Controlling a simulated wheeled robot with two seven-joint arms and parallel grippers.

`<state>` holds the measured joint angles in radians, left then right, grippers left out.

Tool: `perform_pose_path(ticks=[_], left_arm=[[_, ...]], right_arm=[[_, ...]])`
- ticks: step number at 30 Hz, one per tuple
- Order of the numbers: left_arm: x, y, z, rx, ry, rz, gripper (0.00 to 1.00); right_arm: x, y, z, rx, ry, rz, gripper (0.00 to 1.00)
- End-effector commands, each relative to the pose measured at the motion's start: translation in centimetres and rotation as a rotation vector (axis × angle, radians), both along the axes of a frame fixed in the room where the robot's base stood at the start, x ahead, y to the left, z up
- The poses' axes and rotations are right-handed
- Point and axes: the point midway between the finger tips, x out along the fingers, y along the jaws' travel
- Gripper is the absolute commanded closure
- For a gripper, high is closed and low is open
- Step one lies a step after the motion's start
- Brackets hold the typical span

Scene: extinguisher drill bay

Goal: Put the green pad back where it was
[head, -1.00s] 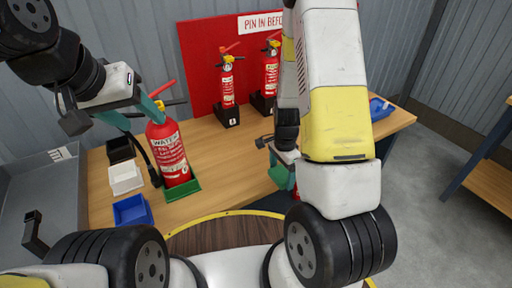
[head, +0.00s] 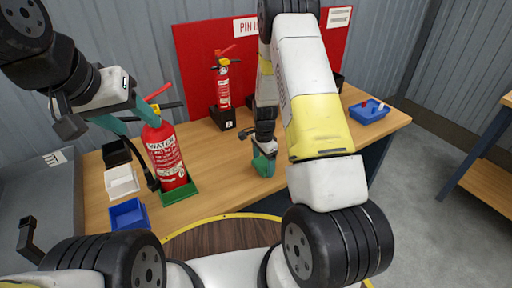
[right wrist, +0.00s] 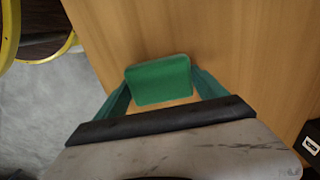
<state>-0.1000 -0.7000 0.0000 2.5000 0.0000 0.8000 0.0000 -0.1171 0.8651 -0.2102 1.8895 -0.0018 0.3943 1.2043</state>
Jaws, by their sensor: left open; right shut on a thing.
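The green pad (right wrist: 160,80) is a small, flat rectangle between the teal fingers of my right gripper (right wrist: 160,92) in the right wrist view. That gripper is shut on it, over the bare wooden table. In the head view my right gripper (head: 264,160) is near the table's middle, partly hidden by my own arm; the height of the pad above the table is hard to tell. My left gripper (head: 146,113) is open at the top of a red extinguisher (head: 167,155) marked WATER, beside its handle. Whether it touches is unclear.
The WATER extinguisher stands at a green tray (head: 180,195). Black (head: 116,152), white (head: 121,182) and blue (head: 129,214) bins line the table's left. Another extinguisher (head: 223,82) stands before the red board (head: 195,58). A blue tray (head: 368,112) is at right. The table front (head: 222,190) is clear.

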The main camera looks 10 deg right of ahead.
Motion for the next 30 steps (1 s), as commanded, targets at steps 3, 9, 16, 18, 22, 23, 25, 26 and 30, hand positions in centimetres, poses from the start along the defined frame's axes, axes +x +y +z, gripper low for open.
perform_pose_path(ticks=[3,9,16,18,22,23,25,26,30], left_arm=[[0.0,0.0,0.0,0.0,0.0,0.0,0.45],[0.0,0.0,0.0,0.0,0.0,0.0,0.45],[0.0,0.0,0.0,0.0,0.0,0.0,0.45],[0.0,0.0,0.0,0.0,0.0,0.0,0.45],[0.0,0.0,0.0,0.0,0.0,0.0,0.45],[0.0,0.0,0.0,0.0,0.0,0.0,0.45],[0.0,0.0,0.0,0.0,0.0,0.0,0.45],[0.0,0.0,0.0,0.0,0.0,0.0,0.45],[0.0,0.0,0.0,0.0,0.0,0.0,0.45]], right_arm=[[0.0,0.0,0.1,0.0,-0.001,0.0,0.57],[0.0,0.0,-0.2,0.0,0.0,0.0,0.09],[0.0,0.0,-0.2,0.0,0.0,0.0,0.0],[0.0,0.0,-0.1,0.0,0.0,0.0,0.0],[0.1,0.0,0.9,0.0,-0.003,0.001,0.0],[0.1,0.0,1.3,0.0,-0.003,0.001,0.0],[0.1,0.1,2.6,0.0,-0.004,0.002,0.0],[0.1,0.1,3.2,0.001,-0.005,0.002,0.0],[0.1,0.1,6.4,0.001,-0.006,0.001,0.0]])
